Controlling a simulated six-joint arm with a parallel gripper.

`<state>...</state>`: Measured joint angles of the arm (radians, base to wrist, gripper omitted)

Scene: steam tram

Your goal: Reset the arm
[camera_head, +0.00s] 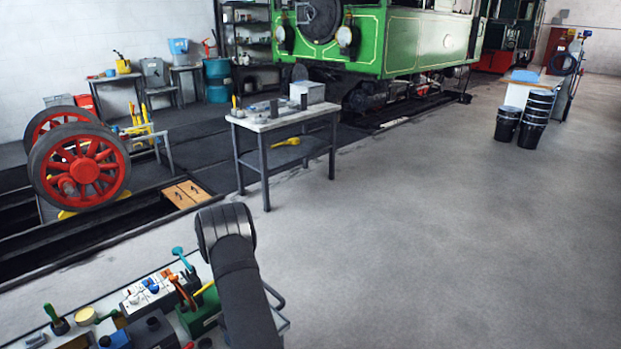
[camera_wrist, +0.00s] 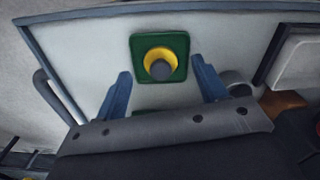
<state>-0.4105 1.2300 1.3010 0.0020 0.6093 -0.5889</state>
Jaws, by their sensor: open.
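My gripper (camera_wrist: 160,88) shows in the wrist view with its two blue fingers spread apart and nothing between them. Beyond the fingers, on a pale surface, is a green square piece (camera_wrist: 138,45) with a yellow ring and a dark round centre. It lies between and just past the fingertips, and I cannot tell the gap to it. In the head view my dark arm (camera_head: 240,280) rises over the right end of the near workbench. The gripper itself is hidden there.
The near workbench (camera_head: 35,338) carries several tools and boxes, including a green box (camera_head: 198,312). A grey table (camera_head: 262,125) stands mid-room. Red wheels (camera_head: 82,170) are at left, a green tram (camera_head: 425,45) behind, black buckets (camera_head: 536,118) at right. The right floor is clear.

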